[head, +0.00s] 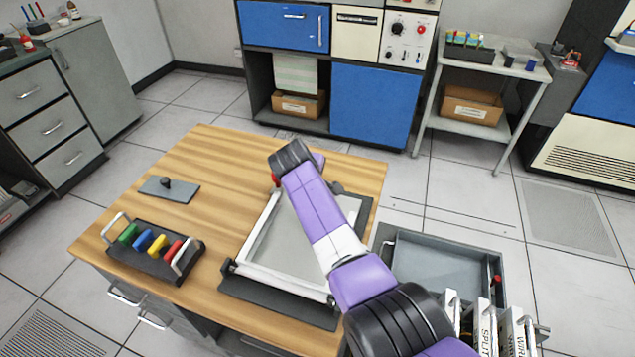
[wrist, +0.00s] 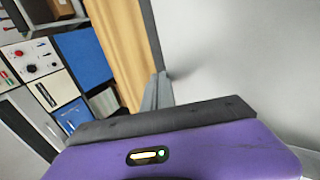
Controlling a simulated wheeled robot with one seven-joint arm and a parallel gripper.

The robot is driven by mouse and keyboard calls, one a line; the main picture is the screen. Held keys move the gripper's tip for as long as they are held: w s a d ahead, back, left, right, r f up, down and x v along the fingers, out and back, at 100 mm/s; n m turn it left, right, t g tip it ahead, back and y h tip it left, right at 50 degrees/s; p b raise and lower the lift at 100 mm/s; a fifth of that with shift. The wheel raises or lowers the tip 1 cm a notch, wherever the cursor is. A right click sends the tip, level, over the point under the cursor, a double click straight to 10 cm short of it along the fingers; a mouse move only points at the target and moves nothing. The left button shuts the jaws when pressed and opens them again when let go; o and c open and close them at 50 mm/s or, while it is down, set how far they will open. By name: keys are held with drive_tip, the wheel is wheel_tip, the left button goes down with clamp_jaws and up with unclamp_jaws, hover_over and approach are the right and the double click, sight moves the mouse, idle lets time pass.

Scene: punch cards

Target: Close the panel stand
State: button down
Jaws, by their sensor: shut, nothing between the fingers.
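The panel stand (head: 262,240) is on the wooden table, under my arm. It has a pale panel (head: 296,249) in a light frame over a dark base (head: 270,299). The panel looks tilted up from the base, but its exact angle is unclear. In the wrist view, the pale panel (wrist: 245,60) fills the right side, close to my purple hand (wrist: 200,140). I cannot tell whether they touch.
The wooden table (head: 215,165) also bears a rack (head: 152,265) of coloured pieces and a grey plate (head: 170,190) with a black knob. An open grey tray (head: 440,262) and upright labelled binders (head: 487,325) are on the right. The table's back left is clear.

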drive_tip(key=shift+f+b, duration=0.3)
drive_tip(key=shift+f, duration=0.25)
drive_tip(key=shift+w+r, duration=0.1)
